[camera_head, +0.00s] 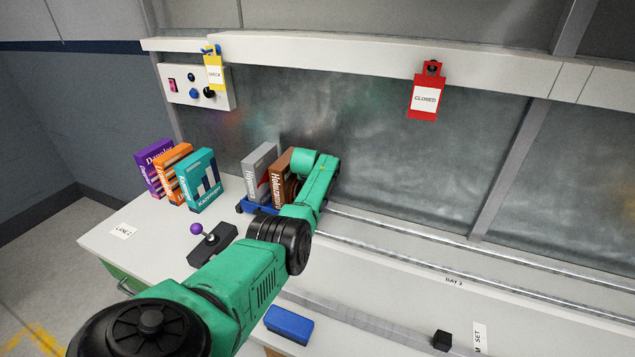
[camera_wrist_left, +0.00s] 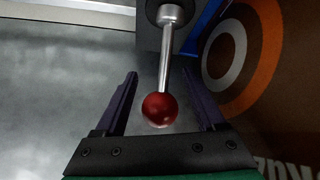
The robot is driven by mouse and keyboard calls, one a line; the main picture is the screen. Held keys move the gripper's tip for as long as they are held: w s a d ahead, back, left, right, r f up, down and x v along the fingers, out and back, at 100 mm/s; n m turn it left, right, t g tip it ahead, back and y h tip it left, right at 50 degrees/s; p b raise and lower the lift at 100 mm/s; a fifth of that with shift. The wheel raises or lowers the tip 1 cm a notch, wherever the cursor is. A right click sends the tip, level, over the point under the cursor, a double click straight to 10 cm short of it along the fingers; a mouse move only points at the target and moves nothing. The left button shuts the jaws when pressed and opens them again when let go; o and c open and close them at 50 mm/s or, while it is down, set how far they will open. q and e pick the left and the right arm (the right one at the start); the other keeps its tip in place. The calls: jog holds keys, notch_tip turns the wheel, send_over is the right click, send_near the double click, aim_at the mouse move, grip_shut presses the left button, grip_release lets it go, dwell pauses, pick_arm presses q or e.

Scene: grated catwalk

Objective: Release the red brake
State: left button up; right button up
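The red ball knob (camera_wrist_left: 160,109) of a metal lever (camera_wrist_left: 166,60) shows in the left wrist view, with the lever's mount (camera_wrist_left: 167,14) at the top. My left gripper (camera_wrist_left: 160,75) is open, with its two dark fingers on either side of the lever and knob. A gap shows on both sides, so the fingers do not appear to touch it. In the head view my green left arm reaches to the brown box; the gripper and the red knob are hidden there. My right gripper is not in view.
A brown box (camera_head: 282,178) and a grey box (camera_head: 259,170) stand in a blue carrier (camera_head: 246,207) by the left arm. A purple-knobbed lever (camera_head: 197,229) sits nearer on the bench. Several boxes stand left. A red CLOSED tag (camera_head: 425,96) hangs above. Rails (camera_head: 420,234) run right.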

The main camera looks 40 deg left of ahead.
pick_arm(q)
jog(key=shift+r, duration=0.15)
jog(key=shift+s+d+r+p, duration=0.1)
jog(key=shift+r+p, duration=0.3)
jog(key=p+v, duration=0.2)
jog(key=v, duration=0.3)
jog(key=shift+s, duration=0.2)
jog(key=b+v, duration=0.1)
jog(key=v, duration=0.7)
jog(key=shift+s, duration=0.15)
